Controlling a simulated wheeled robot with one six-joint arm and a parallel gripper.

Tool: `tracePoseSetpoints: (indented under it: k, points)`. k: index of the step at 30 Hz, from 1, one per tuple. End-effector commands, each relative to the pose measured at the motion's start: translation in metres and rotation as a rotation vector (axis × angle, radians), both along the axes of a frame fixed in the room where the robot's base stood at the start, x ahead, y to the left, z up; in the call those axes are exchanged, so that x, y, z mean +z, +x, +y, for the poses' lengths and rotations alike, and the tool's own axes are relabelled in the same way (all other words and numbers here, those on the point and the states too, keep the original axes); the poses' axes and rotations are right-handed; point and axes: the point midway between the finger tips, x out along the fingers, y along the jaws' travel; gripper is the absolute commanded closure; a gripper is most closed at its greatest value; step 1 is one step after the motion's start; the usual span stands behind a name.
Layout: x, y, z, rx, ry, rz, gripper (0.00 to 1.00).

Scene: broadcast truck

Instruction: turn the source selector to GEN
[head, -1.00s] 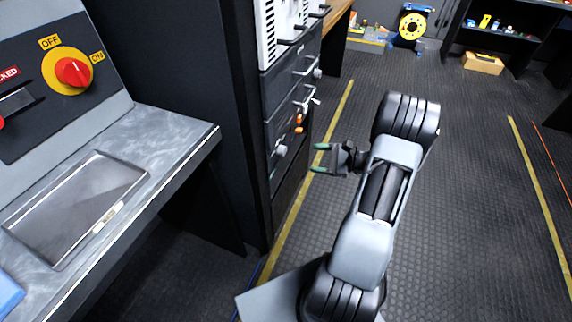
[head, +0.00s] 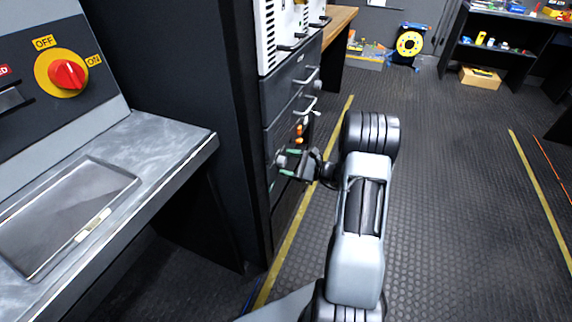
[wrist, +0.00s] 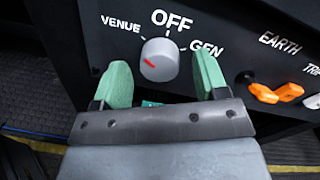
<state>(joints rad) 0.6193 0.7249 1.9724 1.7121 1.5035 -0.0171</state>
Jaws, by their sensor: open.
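The source selector is a round grey knob (wrist: 158,60) with a red mark on its left side, toward VENUE. White labels on the dark panel read VENUE (wrist: 121,25) at upper left, OFF (wrist: 172,22) above and GEN (wrist: 207,48) at right. My gripper (wrist: 161,62) is open, its green-tipped fingers on either side of the knob in the wrist view, with gaps visible. In the head view my gripper (head: 287,163) is at the dark cabinet's front; its fingers partly hide the knob there, and I cannot tell whether they touch it.
Orange parts (wrist: 276,92) sit right of the selector under the EARTH label. Cabinet handles (head: 305,105) stick out above my gripper. A desk (head: 175,150) with a red OFF/ON switch (head: 68,75) stands at left.

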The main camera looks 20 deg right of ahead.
Motion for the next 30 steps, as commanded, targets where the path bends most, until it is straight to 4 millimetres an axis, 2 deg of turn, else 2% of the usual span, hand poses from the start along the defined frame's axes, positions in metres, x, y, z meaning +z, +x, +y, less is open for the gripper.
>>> tracePoseSetpoints:
  k: [6,14,30]
  points:
    - [0.0002,0.0069,0.0075,0.001,0.0,-0.001,0.33]
    - [0.0006,0.0076,0.008,0.001,0.0,-0.001,0.33]
    - [0.0004,0.0073,0.0079,0.001,0.0,0.0,0.82]
